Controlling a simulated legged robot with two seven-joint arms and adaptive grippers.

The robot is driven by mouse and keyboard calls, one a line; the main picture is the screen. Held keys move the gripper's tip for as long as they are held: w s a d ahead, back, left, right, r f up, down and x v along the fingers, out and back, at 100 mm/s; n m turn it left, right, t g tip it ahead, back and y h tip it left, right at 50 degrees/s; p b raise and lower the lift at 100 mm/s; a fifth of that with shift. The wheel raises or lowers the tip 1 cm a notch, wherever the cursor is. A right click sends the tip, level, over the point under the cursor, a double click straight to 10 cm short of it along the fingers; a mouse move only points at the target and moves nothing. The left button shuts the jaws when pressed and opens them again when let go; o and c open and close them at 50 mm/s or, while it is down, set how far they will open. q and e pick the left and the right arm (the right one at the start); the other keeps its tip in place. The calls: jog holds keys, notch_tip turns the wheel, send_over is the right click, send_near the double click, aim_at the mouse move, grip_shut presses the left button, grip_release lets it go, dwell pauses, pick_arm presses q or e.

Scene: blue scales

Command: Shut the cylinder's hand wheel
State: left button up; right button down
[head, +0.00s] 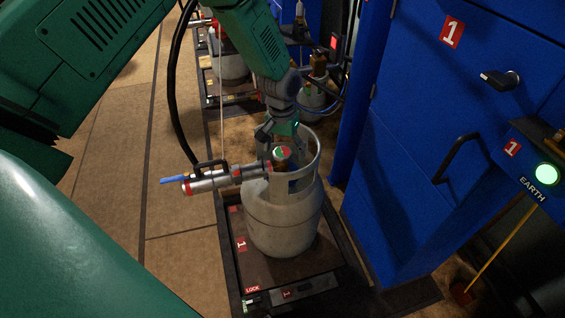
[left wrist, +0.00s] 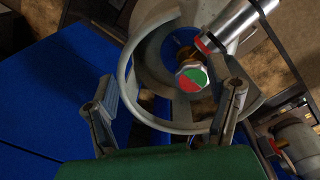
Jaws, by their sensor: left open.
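The grey gas cylinder (head: 283,218) stands upright on a dark scale platform (head: 252,262). Its hand wheel (head: 282,154), with a red and green top, sits inside the cylinder's collar; the wheel (left wrist: 191,79) also shows in the left wrist view. My left gripper (head: 280,140) is above the collar, close to the wheel. In the left wrist view my left gripper (left wrist: 166,100) is open, its fingers apart on either side below the wheel, not touching it. My right gripper is not seen.
A blue cabinet (head: 420,150) with a black handle stands close on the right. An earth box (head: 540,170) with a lit green button is at the far right. More cylinders (head: 228,66) on scales stand behind. The floor at left is clear.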

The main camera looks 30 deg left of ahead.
pick_arm(q)
notch_tip(320, 180, up, 5)
jog(key=n+b, duration=0.1)
jog(key=b, duration=0.2)
send_over(282, 153)
jog(key=shift+y, duration=0.3)
notch_tip(282, 153, down, 14)
jog(key=b, duration=0.3)
jog(key=shift+a, duration=0.1)
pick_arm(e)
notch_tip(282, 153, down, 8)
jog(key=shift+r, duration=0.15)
pick_arm(q)
jog(key=shift+r, duration=0.1)
jog(key=c, duration=1.2)
